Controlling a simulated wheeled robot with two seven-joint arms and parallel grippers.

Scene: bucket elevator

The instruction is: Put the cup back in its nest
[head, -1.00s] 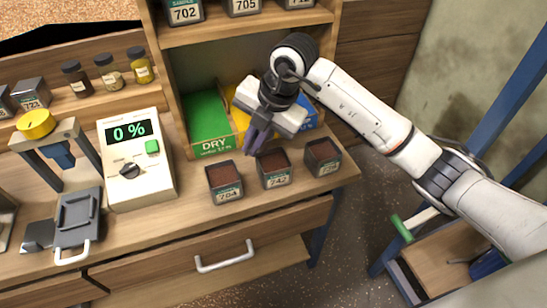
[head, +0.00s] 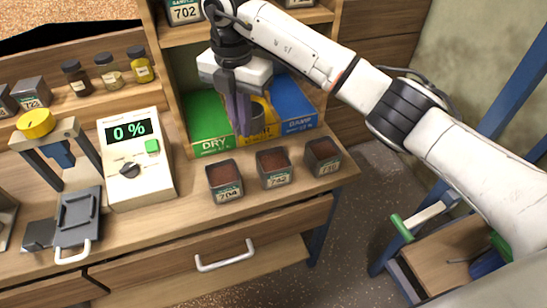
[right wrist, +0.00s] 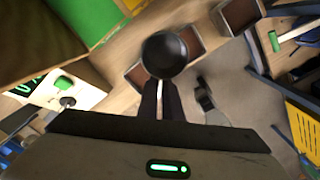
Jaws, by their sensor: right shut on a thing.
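My right gripper (head: 241,130) points down in front of the yellow bin, above the back of the bench. In the right wrist view its fingers (right wrist: 160,100) are shut on a round dark cup (right wrist: 165,54), whose open mouth faces the camera. I cannot tell which fixture is the cup's nest. A white meter (head: 136,160) reading 0 % stands on the bench to the left. My left gripper is not in view.
Sample boxes 704 (head: 224,182), 742 (head: 273,168) and a third (head: 323,157) stand along the front of the bench. Green DRY (head: 208,122), yellow and blue (head: 292,103) bins sit behind. A yellow-knobbed stand (head: 36,124) and a grey hinged device (head: 78,217) are left.

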